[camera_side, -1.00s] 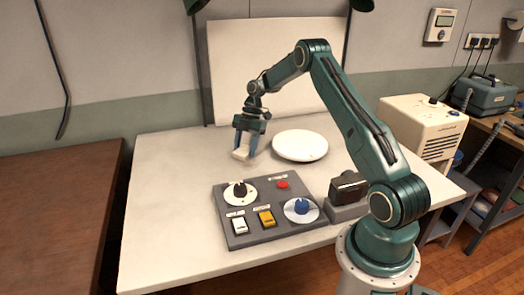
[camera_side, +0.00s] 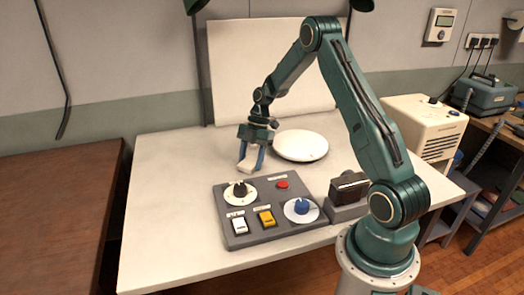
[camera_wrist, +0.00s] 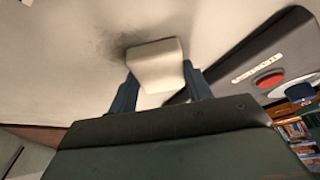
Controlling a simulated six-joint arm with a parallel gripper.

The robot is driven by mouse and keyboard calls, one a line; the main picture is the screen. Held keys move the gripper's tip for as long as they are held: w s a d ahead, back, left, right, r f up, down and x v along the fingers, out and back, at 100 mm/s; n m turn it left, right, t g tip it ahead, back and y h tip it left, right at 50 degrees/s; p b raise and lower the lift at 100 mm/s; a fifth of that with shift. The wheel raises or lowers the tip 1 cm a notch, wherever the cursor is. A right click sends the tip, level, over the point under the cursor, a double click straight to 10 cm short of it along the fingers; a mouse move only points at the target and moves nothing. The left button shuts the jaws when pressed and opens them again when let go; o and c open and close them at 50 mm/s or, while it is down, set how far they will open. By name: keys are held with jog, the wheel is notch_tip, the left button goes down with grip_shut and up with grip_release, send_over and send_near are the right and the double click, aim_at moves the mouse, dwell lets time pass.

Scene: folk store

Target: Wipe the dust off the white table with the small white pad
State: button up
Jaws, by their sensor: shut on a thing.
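My gripper (camera_side: 251,161) is shut on the small white pad (camera_side: 249,158), just behind the grey control panel. In the wrist view the pad (camera_wrist: 157,66) sits between the two blue fingers, low over or on the white table (camera_side: 165,190); I cannot tell whether it touches. A dark smudge of dust (camera_wrist: 112,43) shows on the table in the wrist view, just left of and beyond the pad. The dust cannot be made out in the side view.
The control panel (camera_side: 262,222) with knobs, switches and a red button (camera_side: 282,185) stands close in front of the pad. A white round plate (camera_side: 300,146) lies right of my gripper. A dark block in a grey holder (camera_side: 349,190) stands further right. The table's left side is clear.

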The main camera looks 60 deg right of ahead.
jog(key=shift+s+a, duration=1.05)
jog(key=shift+w+d+r, duration=0.1)
jog(key=shift+w+d, duration=1.95)
jog(key=shift+w, duration=0.1)
jog(key=shift+w+d, duration=1.8)
jog(key=shift+s+a, duration=3.9)
jog(key=shift+w+d+r, duration=0.1)
jog(key=shift+r, duration=3.85)
